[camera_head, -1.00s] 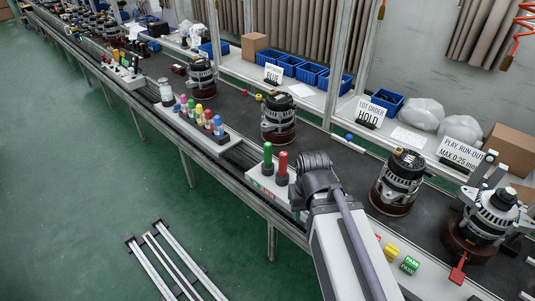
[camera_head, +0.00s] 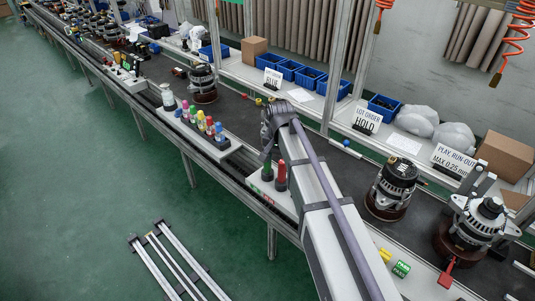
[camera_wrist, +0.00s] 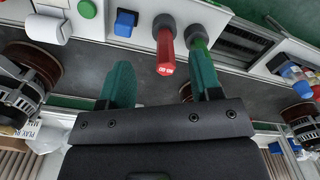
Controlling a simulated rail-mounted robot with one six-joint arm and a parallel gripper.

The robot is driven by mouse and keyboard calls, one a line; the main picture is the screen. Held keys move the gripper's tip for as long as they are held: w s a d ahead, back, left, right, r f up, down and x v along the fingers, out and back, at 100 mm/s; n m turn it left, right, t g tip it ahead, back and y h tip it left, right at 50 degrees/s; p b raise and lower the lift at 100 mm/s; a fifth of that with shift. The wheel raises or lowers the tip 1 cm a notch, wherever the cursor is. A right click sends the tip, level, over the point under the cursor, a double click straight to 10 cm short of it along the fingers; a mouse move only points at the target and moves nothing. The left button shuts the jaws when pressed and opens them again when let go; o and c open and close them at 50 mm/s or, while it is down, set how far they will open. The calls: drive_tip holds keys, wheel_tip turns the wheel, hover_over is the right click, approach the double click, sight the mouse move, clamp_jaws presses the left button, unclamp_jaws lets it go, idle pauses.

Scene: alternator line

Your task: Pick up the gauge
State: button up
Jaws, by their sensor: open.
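Two upright plug-like gauges stand side by side on a pale block (camera_head: 289,205) at the front edge of the line. The red gauge (camera_head: 281,177) is on the right and the green gauge (camera_head: 267,173) on the left in the head view. In the wrist view, the red gauge (camera_wrist: 166,52) has white lettering on its end, and the green gauge (camera_wrist: 196,38) is partly hidden behind a finger. My gripper (camera_wrist: 161,80) is open and empty, its teal fingertips spread near the gauges. In the head view my wrist is above the gauges.
A rack of coloured bottles (camera_head: 205,125) stands left of the gauges. An alternator (camera_head: 391,187) stands to the right, another (camera_head: 470,229) beyond it. In the wrist view, a blue block (camera_wrist: 126,22) and a green disc (camera_wrist: 87,9) are close by.

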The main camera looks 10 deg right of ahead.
drive_tip(key=w+m, duration=0.2)
drive_tip(key=w, duration=0.1)
drive_tip(key=w+a+m, duration=0.1)
drive_tip(key=w+m, duration=0.1)
drive_tip(key=w, duration=0.2)
drive_tip(key=w+r+m, duration=0.1)
drive_tip(key=w+m, duration=0.2)
drive_tip(key=w, duration=0.1)
drive_tip(key=shift+a, duration=0.4)
drive_tip(key=m, duration=0.2)
drive_tip(key=shift+w+m, duration=0.2)
drive_tip(key=shift+m, duration=0.2)
drive_tip(key=shift+s+m, duration=0.25)
drive_tip(key=shift+m, duration=0.55)
wheel_tip(320, 180, down, 11)
drive_tip(key=b, duration=1.1)
drive_tip(key=shift+a+f, duration=0.1)
drive_tip(key=shift+a, duration=0.05)
drive_tip(key=shift+r, duration=0.2)
drive_tip(key=c, duration=1)
